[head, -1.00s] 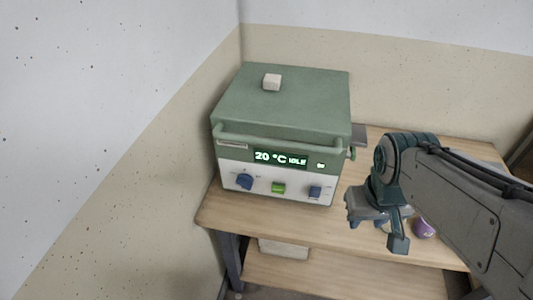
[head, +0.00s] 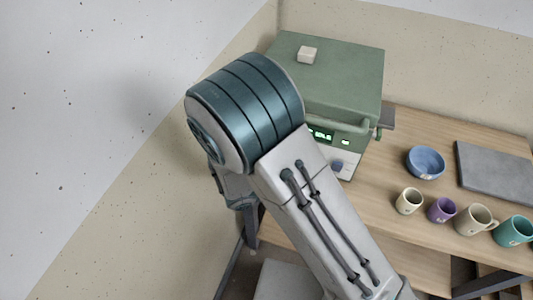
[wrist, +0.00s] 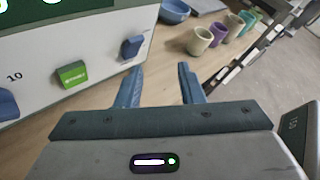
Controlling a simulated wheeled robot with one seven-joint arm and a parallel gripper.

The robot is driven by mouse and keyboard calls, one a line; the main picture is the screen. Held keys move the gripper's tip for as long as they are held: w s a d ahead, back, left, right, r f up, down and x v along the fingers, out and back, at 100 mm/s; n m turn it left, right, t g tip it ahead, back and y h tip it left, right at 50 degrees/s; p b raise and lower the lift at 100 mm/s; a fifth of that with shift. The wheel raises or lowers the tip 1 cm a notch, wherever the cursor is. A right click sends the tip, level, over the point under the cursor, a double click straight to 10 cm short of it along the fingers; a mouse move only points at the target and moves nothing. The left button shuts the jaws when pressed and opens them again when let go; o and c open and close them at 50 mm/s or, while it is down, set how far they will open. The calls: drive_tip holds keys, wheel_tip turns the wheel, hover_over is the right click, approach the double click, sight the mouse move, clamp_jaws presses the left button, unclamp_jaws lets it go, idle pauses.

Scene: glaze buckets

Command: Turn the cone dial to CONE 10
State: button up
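The green kiln (head: 345,75) stands on the wooden table, its white front panel (wrist: 95,40) filling the left of the wrist view. A blue dial (wrist: 7,104) is cut off at the left edge, with the printed number 10 just above it; its pointer setting cannot be read. A green button (wrist: 72,75) and another blue knob (wrist: 132,46) sit to its right. My gripper (wrist: 158,85) is open and empty, in front of the panel and right of the dial, touching nothing that I can see. In the head view my arm hides the gripper and the dial.
A blue bowl (head: 425,162), a cream cup (head: 409,201), a purple mug (head: 441,209), a beige mug (head: 476,220) and a teal mug (head: 514,231) stand right of the kiln. A grey slab (head: 495,172) lies behind them. A wall (head: 110,130) is close at the left.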

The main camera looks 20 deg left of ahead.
drive_tip(key=s+a+f+n+t+y+p, duration=0.1)
drive_tip(key=a+f+n+t+y, duration=0.2)
drive_tip(key=a+n, duration=0.25)
drive_tip(key=s+a+f+n+t+y, duration=0.2)
drive_tip(key=a+n+t+y, duration=0.15)
drive_tip(key=a+n, duration=0.2)
drive_tip(key=s+a+f+n+t+y+p, duration=0.1)
drive_tip(key=a+f+n+t+y, duration=0.25)
drive_tip(key=a+n, duration=0.2)
drive_tip(key=shift+n+g, duration=0.4)
drive_tip(key=shift+n, duration=0.05)
drive_tip(key=w+p, duration=0.1)
drive_tip(key=w, duration=0.3)
drive_tip(key=w+d+p, duration=0.1)
drive_tip(key=w, duration=0.4)
drive_tip(key=w+d+p, duration=0.1)
drive_tip(key=w, duration=0.3)
drive_tip(key=shift+w+r, duration=0.15)
drive_tip(key=shift+r, duration=0.25)
drive_tip(key=shift+c, duration=0.3)
clamp_jaws()
